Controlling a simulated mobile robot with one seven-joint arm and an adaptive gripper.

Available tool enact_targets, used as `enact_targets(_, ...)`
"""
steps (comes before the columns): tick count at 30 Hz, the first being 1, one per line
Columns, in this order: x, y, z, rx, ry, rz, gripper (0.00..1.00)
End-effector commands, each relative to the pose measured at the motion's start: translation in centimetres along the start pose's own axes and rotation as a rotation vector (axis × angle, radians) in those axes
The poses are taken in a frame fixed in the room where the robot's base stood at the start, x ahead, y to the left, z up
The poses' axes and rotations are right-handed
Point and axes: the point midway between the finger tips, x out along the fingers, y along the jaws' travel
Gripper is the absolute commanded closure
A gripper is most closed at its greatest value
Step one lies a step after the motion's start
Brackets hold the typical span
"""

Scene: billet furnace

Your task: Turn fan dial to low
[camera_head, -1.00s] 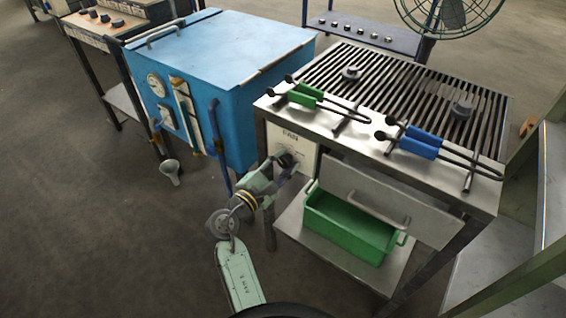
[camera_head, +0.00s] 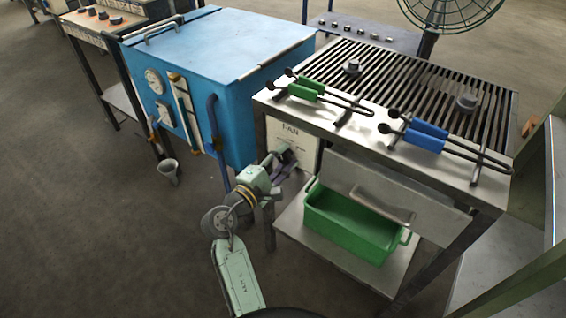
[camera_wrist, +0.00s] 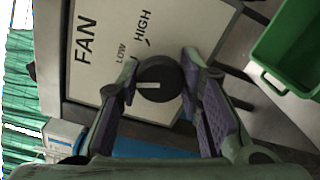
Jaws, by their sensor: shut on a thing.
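The white fan panel (camera_head: 305,150) is on the front left of the grill table, marked FAN. In the wrist view the panel (camera_wrist: 90,75) appears turned, with LOW and HIGH labels above the dial. The dark round fan dial (camera_wrist: 165,90) has a short pale mark that lies about level in the picture, toward its left side. It does not clearly line up with LOW or HIGH. My gripper (camera_wrist: 158,73) is shut on the dial, one finger on each side. In the head view my gripper (camera_head: 284,165) is at the panel and hides the dial.
A green bin (camera_head: 335,228) stands on the shelf just right of my gripper, below a tilted grey panel with a handle (camera_head: 385,207). A blue furnace box (camera_head: 225,55) with hoses is close on the left. Green and blue tongs (camera_head: 425,140) lie on the grill.

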Motion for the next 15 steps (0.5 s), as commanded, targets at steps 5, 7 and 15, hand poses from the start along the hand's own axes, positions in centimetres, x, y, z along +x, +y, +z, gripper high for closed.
enact_targets(5, 0.00, -0.26, -0.09, 0.140, -0.001, 0.001, 0.95)
enact_targets(7, 0.00, -0.26, -0.10, 0.187, 0.000, 0.001, 0.95)
enact_targets(15, -0.02, -0.14, -0.05, 0.315, 0.000, 0.000, 0.95)
